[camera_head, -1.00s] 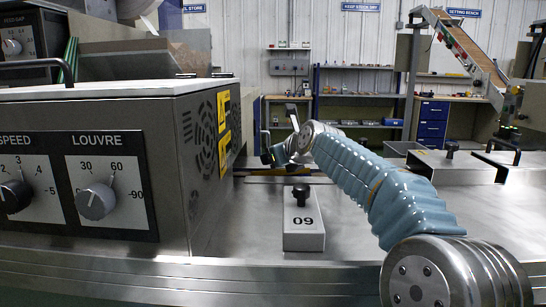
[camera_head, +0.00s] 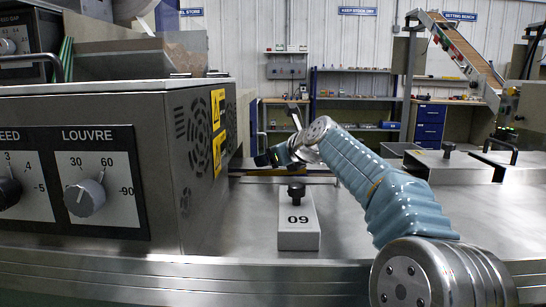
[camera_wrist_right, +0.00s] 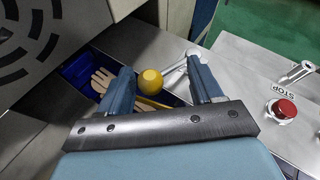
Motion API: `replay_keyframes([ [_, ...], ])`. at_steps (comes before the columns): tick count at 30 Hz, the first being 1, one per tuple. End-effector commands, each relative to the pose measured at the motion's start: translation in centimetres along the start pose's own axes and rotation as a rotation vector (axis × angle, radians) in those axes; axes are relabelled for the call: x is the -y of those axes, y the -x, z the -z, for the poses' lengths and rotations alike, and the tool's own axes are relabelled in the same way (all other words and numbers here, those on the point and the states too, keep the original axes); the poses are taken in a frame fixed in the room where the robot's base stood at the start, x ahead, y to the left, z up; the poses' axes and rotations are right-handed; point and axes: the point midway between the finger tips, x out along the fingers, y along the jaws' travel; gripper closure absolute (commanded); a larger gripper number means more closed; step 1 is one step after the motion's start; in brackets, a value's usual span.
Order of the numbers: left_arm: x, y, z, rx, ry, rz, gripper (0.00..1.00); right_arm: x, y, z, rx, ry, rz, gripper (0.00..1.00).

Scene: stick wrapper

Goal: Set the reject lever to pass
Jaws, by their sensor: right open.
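In the right wrist view a yellow ball knob (camera_wrist_right: 150,80), which looks like the lever's handle, shows between the two blue fingers of my right gripper (camera_wrist_right: 159,66). The fingers are spread apart, with visible gaps on both sides of the knob. Whether the knob lies level with the fingertips or beyond them I cannot tell. The lever's setting and any pass mark are not readable. In the head view my right gripper (camera_head: 272,157) is small, past the right side of the grey machine housing (camera_head: 178,170); the knob is not distinguishable there. My left gripper is not in view.
A blue bin (camera_wrist_right: 84,72) with pale sticks (camera_wrist_right: 101,80) lies beside the knob. A red stop button (camera_wrist_right: 284,108) is on the right panel.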

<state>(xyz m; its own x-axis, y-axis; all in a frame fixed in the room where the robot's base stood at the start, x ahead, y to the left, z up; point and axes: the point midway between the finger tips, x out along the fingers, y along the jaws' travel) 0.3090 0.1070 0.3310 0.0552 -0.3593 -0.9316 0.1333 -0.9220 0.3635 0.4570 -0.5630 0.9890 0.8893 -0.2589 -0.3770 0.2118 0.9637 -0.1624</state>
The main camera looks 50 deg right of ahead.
Motion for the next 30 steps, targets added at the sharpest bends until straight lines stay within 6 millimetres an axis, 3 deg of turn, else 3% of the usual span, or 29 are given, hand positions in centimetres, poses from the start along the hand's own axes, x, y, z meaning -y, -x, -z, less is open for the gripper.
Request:
replay_keyframes([
  [5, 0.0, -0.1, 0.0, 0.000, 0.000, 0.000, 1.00, 0.1, 1.3, 0.0, 0.001, 0.000, 0.002, 0.35],
  [15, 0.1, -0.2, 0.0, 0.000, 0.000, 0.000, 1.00, 0.0, 9.2, -0.1, 0.003, 0.001, 0.003, 0.35],
  [21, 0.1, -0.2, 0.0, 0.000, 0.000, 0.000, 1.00, 0.0, 12.6, 0.0, 0.001, 0.000, 0.001, 0.35],
  [30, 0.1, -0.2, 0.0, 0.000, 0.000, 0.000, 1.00, 0.0, 13.8, 0.0, 0.000, 0.000, -0.001, 0.35],
])
